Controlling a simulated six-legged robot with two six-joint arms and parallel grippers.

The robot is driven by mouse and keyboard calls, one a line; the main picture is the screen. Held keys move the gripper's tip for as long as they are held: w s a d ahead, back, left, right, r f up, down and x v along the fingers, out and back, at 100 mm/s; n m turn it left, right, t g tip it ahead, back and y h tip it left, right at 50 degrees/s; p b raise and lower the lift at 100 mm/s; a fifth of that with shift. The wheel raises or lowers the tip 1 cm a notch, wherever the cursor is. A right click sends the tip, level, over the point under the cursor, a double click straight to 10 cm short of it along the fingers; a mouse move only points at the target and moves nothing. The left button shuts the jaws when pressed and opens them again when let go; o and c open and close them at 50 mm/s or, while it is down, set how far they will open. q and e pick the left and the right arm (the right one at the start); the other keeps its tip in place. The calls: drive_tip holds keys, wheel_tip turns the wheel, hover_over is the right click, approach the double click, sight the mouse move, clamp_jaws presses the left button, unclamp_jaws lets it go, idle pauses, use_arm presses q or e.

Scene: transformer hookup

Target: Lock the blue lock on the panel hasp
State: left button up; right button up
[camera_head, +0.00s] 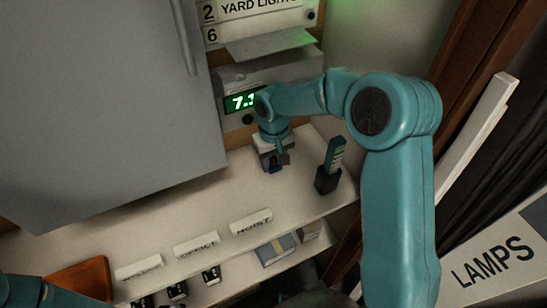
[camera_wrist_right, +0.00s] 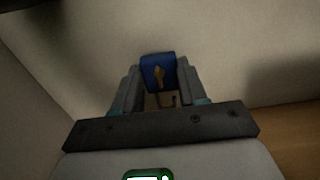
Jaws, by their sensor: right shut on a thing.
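My right gripper (camera_head: 276,164) is low over the white shelf, in front of the display box. It is shut on the blue lock (camera_wrist_right: 150,62), which sits between its two fingers in the right wrist view. A brass-coloured part shows on the lock's face, and a thin dark hooked piece shows just below it. In the head view only a small blue bit of the lock (camera_head: 275,170) shows under the gripper. The panel hasp cannot be made out in either view. A piece of my left arm shows at the bottom left; its gripper is out of view.
A large grey cabinet (camera_head: 100,110) fills the left. A box with a green display (camera_head: 240,101) stands behind my right gripper. A dark holder with a green item (camera_head: 328,178) stands right of it. Labelled blocks and an orange tray (camera_head: 85,277) lie along the shelf (camera_head: 190,215).

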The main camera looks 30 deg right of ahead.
drive_tip(key=shift+f, duration=0.4)
drive_tip(key=shift+d, duration=0.1)
drive_tip(key=shift+s, duration=0.1)
drive_tip(key=o, duration=1.3)
drive_tip(key=shift+c, duration=0.2)
drive_tip(key=shift+r, duration=0.1)
wheel_tip(320, 180, up, 4)
drive_tip(key=p, duration=0.3)
drive_tip(key=shift+r, duration=0.45)
